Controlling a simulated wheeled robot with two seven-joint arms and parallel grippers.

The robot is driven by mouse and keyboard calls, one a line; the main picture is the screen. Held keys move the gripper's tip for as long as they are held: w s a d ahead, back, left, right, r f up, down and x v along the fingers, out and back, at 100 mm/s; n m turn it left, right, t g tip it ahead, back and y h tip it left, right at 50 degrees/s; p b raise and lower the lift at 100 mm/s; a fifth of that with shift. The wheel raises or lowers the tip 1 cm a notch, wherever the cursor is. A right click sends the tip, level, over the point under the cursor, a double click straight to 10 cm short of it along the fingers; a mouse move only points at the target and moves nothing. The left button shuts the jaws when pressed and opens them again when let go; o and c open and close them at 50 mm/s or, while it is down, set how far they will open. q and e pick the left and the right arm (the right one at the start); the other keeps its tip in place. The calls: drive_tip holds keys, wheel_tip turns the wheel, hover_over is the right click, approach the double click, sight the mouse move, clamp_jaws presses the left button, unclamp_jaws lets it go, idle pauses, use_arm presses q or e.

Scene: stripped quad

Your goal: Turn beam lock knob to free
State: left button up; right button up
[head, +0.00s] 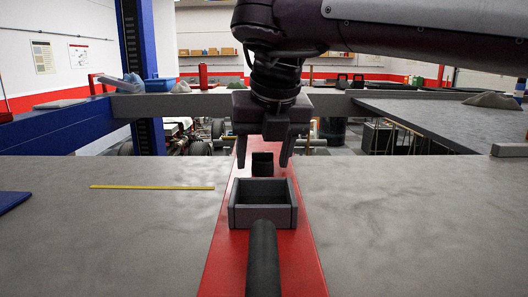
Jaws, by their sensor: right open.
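A red beam (222,262) runs away from me along the middle. A small dark block (263,168), perhaps the beam lock knob, stands on it. My right gripper (262,164) points down with its fingers apart, one to each side of the dark block in the picture. I cannot tell whether they touch it or hang above or in front of it. My left gripper is out of view.
Grey surfaces (120,230) lie on both sides of the beam. A yellow strip (150,187) lies on the left one. A blue post (142,70) rises at the back left. A gap beyond the near surface shows vehicle parts below. My right arm crosses the top right.

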drive_tip(key=shift+s, duration=0.15)
drive_tip(key=shift+c, duration=0.8)
drive_tip(key=c, duration=0.8)
drive_tip(key=n+y, duration=0.1)
drive_tip(key=n, duration=0.1)
drive_tip(key=n+g, duration=0.1)
drive_tip(key=n, duration=0.1)
drive_tip(key=shift+d+n+y, duration=0.15)
drive_tip(key=shift+n+y, duration=0.25)
drive_tip(key=n, duration=0.2)
drive_tip(key=n+g+y, duration=0.1)
drive_tip(key=n, duration=0.1)
drive_tip(key=shift+w+n, duration=0.2)
drive_tip(key=shift+n, duration=0.1)
drive_tip(key=n+g, duration=0.2)
drive_tip(key=n, duration=0.2)
drive_tip(key=shift+w, duration=0.1)
drive_tip(key=shift+w+n+g, duration=0.1)
drive_tip(key=shift+n+g, duration=0.8)
drive_tip(key=shift+n, duration=1.3)
